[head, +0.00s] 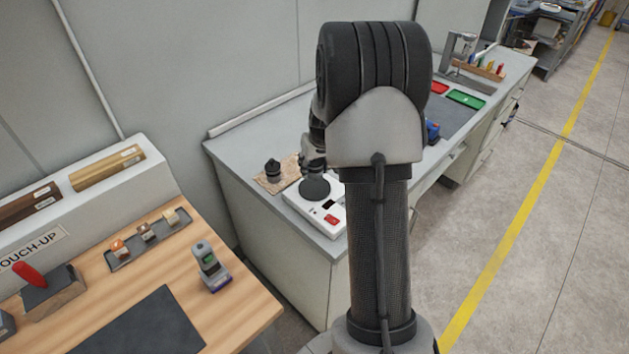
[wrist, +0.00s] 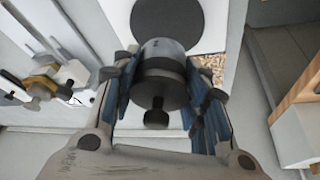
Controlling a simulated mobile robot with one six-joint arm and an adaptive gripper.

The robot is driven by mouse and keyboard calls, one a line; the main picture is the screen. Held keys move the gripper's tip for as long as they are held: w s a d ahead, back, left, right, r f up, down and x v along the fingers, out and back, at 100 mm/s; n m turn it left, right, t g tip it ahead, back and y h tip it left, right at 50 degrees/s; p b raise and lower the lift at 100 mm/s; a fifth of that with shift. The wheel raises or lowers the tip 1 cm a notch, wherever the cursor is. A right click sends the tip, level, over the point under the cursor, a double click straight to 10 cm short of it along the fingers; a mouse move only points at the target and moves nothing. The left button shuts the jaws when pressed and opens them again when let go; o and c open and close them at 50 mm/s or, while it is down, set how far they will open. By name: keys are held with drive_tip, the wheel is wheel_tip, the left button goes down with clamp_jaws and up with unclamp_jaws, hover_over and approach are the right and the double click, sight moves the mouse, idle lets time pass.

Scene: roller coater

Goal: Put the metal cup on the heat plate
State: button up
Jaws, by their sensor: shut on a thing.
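My gripper (wrist: 160,82) is shut on a grey metal cup (wrist: 162,48) with a dark lower part and a black knob towards the camera. The heat plate is a white box (head: 300,205) with a round dark plate and a red button. Its dark disc (head: 315,189) is bare in the head view, and in the wrist view the disc (wrist: 167,18) lies just beyond the cup. In the head view my gripper (head: 313,155) is at the far edge of the heat plate, partly behind my arm; the cup is not clear there. Its height above the plate cannot be told.
A small black knobbed object (head: 273,170) stands on a brown mat (head: 268,184) left of the heat plate. A wooden table (head: 245,312) with a small device (head: 211,267) is nearer, at left.

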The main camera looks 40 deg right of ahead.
sight(315, 177)
wheel_tip(315, 177, down, 5)
drive_tip(key=shift+b, duration=0.6)
drive_tip(key=shift+r, duration=0.1)
drive_tip(key=o, duration=0.7)
drive_tip(key=shift+f, duration=0.25)
drive_tip(key=o, duration=0.5)
drive_tip(key=shift+r, duration=0.1)
drive_tip(key=shift+r, duration=0.1)
